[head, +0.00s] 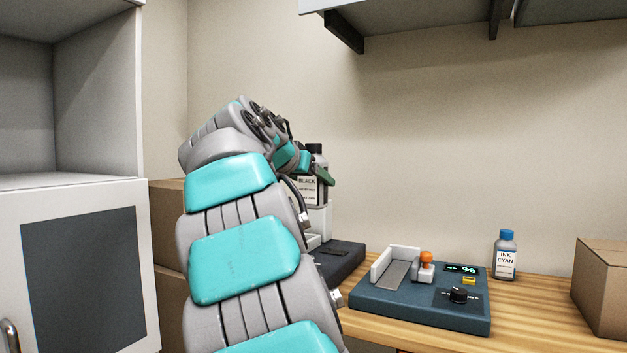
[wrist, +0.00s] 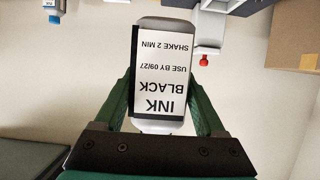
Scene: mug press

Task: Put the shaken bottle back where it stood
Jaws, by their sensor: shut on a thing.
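The black ink bottle (head: 307,188) has a white label reading BLACK and a dark cap. It is upright in the head view, partly hidden by my arm. My gripper (head: 326,176) is shut on it, with green fingers on either side. In the wrist view the bottle (wrist: 160,75) fills the space between the fingers, its label upside down. The bottle appears in front of or above a white block (head: 319,218); I cannot tell whether they touch.
A cyan ink bottle (head: 505,260) with a blue cap stands on the wooden table (head: 540,300). A blue-grey device (head: 420,308) with an orange knob (head: 426,257) and a dark machine (head: 341,262) are left of it. A cardboard box (head: 604,285) is at right. A shelf (head: 440,30) hangs above.

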